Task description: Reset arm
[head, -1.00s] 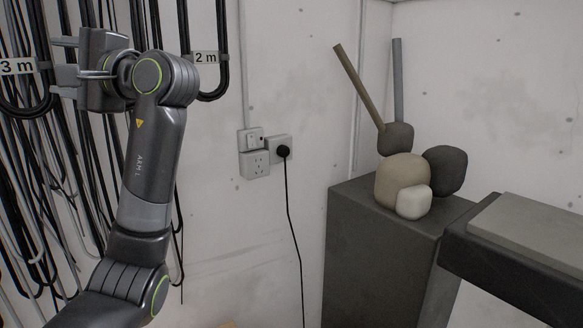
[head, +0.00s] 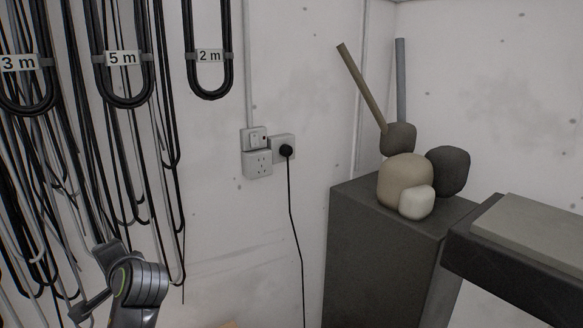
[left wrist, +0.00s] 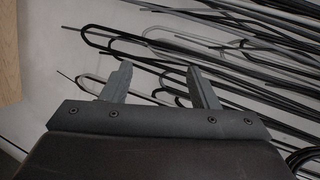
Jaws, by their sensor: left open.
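My left arm (head: 139,287) shows low at the left of the head view, in front of the hanging cables. In the left wrist view my left gripper (left wrist: 160,84) is open, its two grey fingers apart with nothing between them. Cables on the wall lie beyond the fingers; I cannot tell how far off they are. My right gripper is not in view.
Looped cables tagged 3 m (head: 19,63), 5 m (head: 121,58) and 2 m (head: 209,56) hang at the left. A plug (head: 286,151) sits in a wall socket. Rounded stones (head: 404,180) stand on a dark cabinet (head: 382,250). A dark bench (head: 510,270) is at the right.

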